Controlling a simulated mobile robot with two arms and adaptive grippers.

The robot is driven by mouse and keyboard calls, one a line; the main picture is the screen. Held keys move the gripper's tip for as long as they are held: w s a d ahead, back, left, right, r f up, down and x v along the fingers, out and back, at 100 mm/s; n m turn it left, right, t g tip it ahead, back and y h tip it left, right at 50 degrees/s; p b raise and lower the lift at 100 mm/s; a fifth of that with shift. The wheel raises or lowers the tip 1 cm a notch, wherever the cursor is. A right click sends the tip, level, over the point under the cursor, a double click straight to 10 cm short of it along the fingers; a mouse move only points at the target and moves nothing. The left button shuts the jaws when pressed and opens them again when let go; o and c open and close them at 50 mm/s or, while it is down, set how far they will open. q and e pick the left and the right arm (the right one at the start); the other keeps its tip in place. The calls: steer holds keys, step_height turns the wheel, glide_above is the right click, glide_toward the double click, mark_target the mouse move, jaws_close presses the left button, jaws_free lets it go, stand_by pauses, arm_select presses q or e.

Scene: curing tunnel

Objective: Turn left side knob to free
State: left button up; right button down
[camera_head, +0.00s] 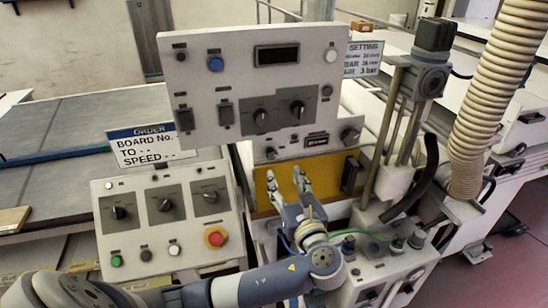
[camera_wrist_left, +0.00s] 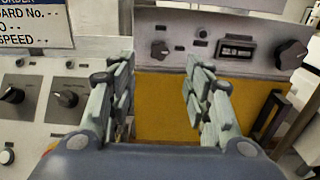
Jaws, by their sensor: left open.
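My left gripper (camera_head: 289,178) is open and empty, in front of the yellow panel (camera_head: 240,188) and below a narrow grey control strip. In the left wrist view, its two fingers (camera_wrist_left: 158,100) point up at this strip. The strip has a small dark knob (camera_wrist_left: 160,50) at its left end and a larger black knob (camera_wrist_left: 291,54) at its right end. The small knob (camera_head: 271,153) and the larger one (camera_head: 350,136) also show in the head view. The fingers look apart from both knobs. I cannot tell which knob is the left side knob. My right gripper is not in view.
A sloped panel (camera_head: 185,240) with several knobs and a red emergency button (camera_head: 216,237) stands to the left. An upper panel (camera_head: 240,85) carries two more knobs. A post (camera_head: 390,130), a black curved hose (camera_head: 415,185) and a ribbed duct (camera_head: 490,100) crowd the right.

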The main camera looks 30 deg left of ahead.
mark_target(272, 155)
arm_select(q)
steer(key=p+x, duration=0.3)
steer(key=x, duration=0.6)
steer(key=shift+w+a, duration=0.15)
steer(key=shift+a, duration=0.1)
steer(key=shift+w+a, duration=0.3)
steer(key=c, duration=1.1)
